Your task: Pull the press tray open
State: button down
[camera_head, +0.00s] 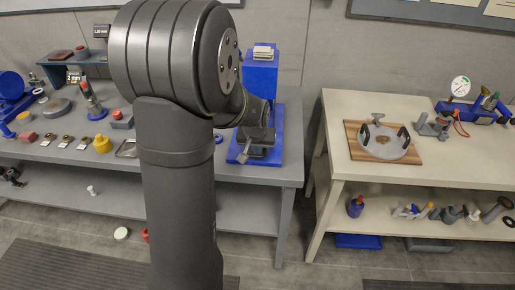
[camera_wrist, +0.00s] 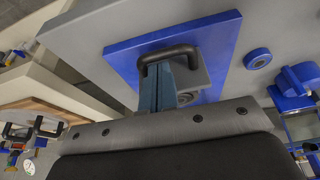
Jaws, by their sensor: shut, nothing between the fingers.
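The blue press (camera_head: 260,78) stands at the right end of the grey bench, on a blue base plate that also shows in the wrist view (camera_wrist: 218,35). In the wrist view a grey tray part (camera_wrist: 198,72) with a black bar handle (camera_wrist: 168,50) lies over this plate. My gripper (camera_wrist: 170,68) is shut, its fingertips at the handle, seemingly within its loop. I cannot tell whether they touch the bar. In the head view my arm and wrist hide part of the press front and most of the tray.
Left on the bench (camera_head: 255,170) are several small items, including a yellow weight (camera_head: 102,144) and a red-topped tool (camera_head: 90,99). A gap separates the bench from a cream table (camera_head: 345,105) with a wooden board (camera_head: 357,143) at right. The floor in front is mostly clear.

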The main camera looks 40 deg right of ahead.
jog(key=v, duration=0.9)
jog(key=shift+r, duration=0.25)
jog(key=x, duration=1)
jog(key=shift+f, duration=0.1)
jog(key=shift+w+d, duration=0.3)
jog(key=shift+d, duration=0.05)
jog(key=shift+s+a+r, duration=0.2)
jog(key=shift+s+a, duration=0.1)
jog(key=shift+a, duration=0.05)
jog(key=v, duration=0.6)
